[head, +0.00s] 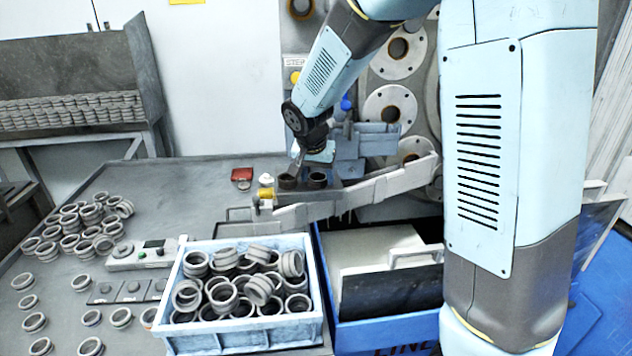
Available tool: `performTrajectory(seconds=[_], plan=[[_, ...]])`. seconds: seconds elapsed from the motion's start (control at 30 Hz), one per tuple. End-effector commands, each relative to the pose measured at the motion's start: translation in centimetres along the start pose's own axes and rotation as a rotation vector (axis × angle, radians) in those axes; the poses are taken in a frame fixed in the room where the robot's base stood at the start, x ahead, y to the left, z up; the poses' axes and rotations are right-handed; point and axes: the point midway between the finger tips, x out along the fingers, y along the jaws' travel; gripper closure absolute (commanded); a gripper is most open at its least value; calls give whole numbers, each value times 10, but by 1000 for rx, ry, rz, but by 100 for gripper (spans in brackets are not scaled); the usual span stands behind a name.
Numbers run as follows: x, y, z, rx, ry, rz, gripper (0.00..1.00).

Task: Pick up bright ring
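My gripper (297,165) points down at the end of my light blue arm, above a small dark fixture (290,194) at the back of the table. Two dark rings (317,180) stand side by side on that fixture. The fingertips are close above or behind the left one (287,182); contact cannot be told. The fingers are too small to show whether they are open or shut. Many grey metal rings (222,292) lie jumbled in a light blue crate (250,336) at the front. No single ring stands out clearly as the bright one.
More rings (84,225) lie on the grey table (190,187) at left. A grey device (141,255) with buttons sits beside the crate. Metal guide rails (370,190) and the grinder's round discs (391,108) are near my arm. A blue bin (385,333) stands right of the crate.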

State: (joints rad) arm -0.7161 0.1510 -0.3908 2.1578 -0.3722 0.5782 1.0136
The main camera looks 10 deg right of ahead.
Motion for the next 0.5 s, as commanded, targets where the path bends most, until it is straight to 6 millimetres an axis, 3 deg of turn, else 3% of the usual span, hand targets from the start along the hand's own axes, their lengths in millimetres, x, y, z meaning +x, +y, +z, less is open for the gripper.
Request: performTrajectory(seconds=[0.43,0.5], plan=[[0,0,0,0,0,0,79],[0,0,0,0,1,-1,80]])
